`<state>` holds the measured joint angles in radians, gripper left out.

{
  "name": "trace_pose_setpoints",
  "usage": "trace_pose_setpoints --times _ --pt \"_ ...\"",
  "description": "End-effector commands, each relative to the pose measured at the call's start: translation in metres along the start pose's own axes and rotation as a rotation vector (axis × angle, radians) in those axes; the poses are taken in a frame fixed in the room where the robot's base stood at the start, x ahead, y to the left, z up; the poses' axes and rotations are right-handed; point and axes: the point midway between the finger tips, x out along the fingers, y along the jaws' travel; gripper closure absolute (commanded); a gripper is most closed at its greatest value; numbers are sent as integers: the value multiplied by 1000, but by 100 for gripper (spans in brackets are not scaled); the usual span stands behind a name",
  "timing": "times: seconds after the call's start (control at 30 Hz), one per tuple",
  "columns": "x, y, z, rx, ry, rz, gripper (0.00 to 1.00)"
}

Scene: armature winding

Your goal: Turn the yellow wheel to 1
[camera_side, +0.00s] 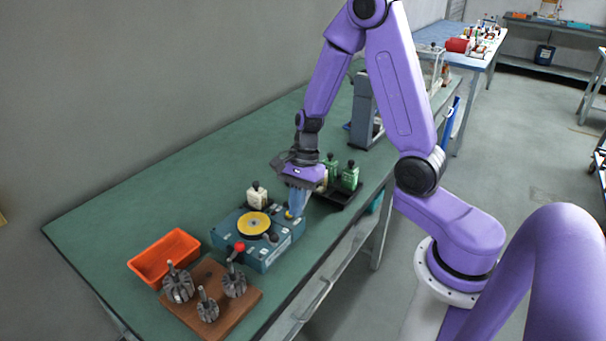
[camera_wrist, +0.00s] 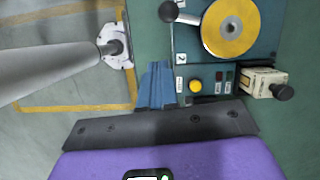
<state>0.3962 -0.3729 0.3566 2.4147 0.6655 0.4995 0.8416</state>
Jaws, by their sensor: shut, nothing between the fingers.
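The yellow wheel (camera_side: 253,223) is a flat disc with a pale grey hub on top of a blue-grey box (camera_side: 262,257). In the wrist view the yellow wheel (camera_wrist: 240,45) is at the upper right. Small white labels (camera_wrist: 181,57) sit on the box; I cannot read them surely. My gripper (camera_side: 297,213) has blue fingers, shut and empty, pointing down at the box's right end. In the wrist view its fingertips (camera_wrist: 157,70) show beside the box's edge, apart from the wheel. I cannot tell which number the wheel is set to.
The box carries a black-knobbed lever (camera_wrist: 170,12) and a yellow button (camera_wrist: 195,86). A cream block with a black knob (camera_side: 257,196) stands behind it. An orange tray (camera_side: 165,256) and a brown board (camera_side: 250,300) with several grey parts lie left. Green-bodied parts (camera_side: 350,177) stand behind my gripper.

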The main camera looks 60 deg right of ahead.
Motion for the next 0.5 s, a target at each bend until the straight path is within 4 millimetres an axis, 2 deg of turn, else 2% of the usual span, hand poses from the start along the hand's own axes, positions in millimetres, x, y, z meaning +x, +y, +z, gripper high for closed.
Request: trace_pose_setpoints --times 0.3,0.5 --pt "-50 3 0 0 3 -7 100" --pt "-75 5 0 2 4 -5 100"
